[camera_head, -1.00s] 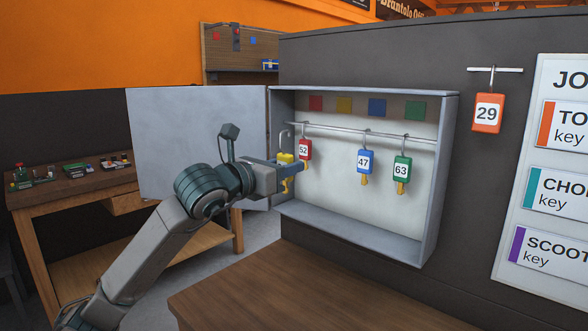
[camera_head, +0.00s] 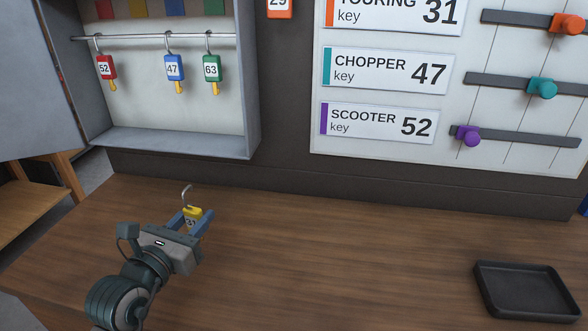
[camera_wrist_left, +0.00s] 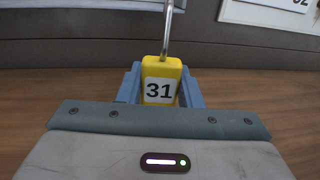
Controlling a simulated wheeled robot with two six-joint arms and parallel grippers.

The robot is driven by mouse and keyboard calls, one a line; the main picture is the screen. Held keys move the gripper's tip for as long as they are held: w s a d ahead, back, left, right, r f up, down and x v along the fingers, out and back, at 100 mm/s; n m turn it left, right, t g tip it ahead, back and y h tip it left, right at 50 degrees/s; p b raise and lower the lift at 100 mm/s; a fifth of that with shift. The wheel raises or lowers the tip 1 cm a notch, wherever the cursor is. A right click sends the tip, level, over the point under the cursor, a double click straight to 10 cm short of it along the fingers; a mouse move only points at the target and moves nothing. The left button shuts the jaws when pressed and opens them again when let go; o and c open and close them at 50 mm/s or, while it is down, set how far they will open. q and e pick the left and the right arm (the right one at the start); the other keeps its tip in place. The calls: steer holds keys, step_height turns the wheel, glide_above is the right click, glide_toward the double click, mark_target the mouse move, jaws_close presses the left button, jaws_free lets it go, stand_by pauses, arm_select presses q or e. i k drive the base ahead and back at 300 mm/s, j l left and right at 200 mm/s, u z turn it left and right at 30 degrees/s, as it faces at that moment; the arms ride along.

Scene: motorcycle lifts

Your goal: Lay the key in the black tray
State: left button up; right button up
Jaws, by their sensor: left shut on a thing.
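A yellow key tag (camera_head: 192,213) marked 31, with a metal hook on top, is held between the blue fingers of my left gripper (camera_head: 190,222). In the left wrist view the same yellow tag (camera_wrist_left: 161,82) stands upright between the fingers (camera_wrist_left: 160,88), its hook pointing up. The key part below the tag is hidden. The gripper is above the left part of the wooden bench. The black tray (camera_head: 526,291) lies empty on the bench at the lower right, well apart from the gripper. My right gripper is not in view.
The open key cabinet (camera_head: 250,95) hangs at the upper left, with red (camera_head: 106,67), blue (camera_head: 174,67) and green (camera_head: 212,68) tags on its rail. A job board (camera_head: 390,143) with sliders fills the upper right. The bench (camera_head: 340,270) between gripper and tray is clear.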

mark_target(513, 304)
steer(key=k+l, duration=0.1)
steer(key=l, duration=0.3)
steer(key=k+l, duration=0.1)
steer(key=l, duration=0.3)
steer(key=l+u, duration=0.1)
steer(key=l, duration=0.3)
steer(key=k+l, duration=0.15)
steer(key=l, duration=0.2)
steer(key=k+l+u, duration=0.1)
steer(key=l, duration=0.3)
steer(key=k+l, duration=0.1)
steer(key=l, duration=0.3)
steer(key=k+l, duration=0.1)
steer(key=l, duration=0.3)
steer(key=l+u, duration=0.1)
steer(key=l, duration=0.35)
steer(key=k+l, duration=0.2)
steer(key=l, duration=0.2)
steer(key=k+l, duration=0.1)
steer(key=l, duration=0.3)
steer(key=i+l, duration=0.15)
steer(key=i, duration=0.15)
steer(key=u, duration=0.05)
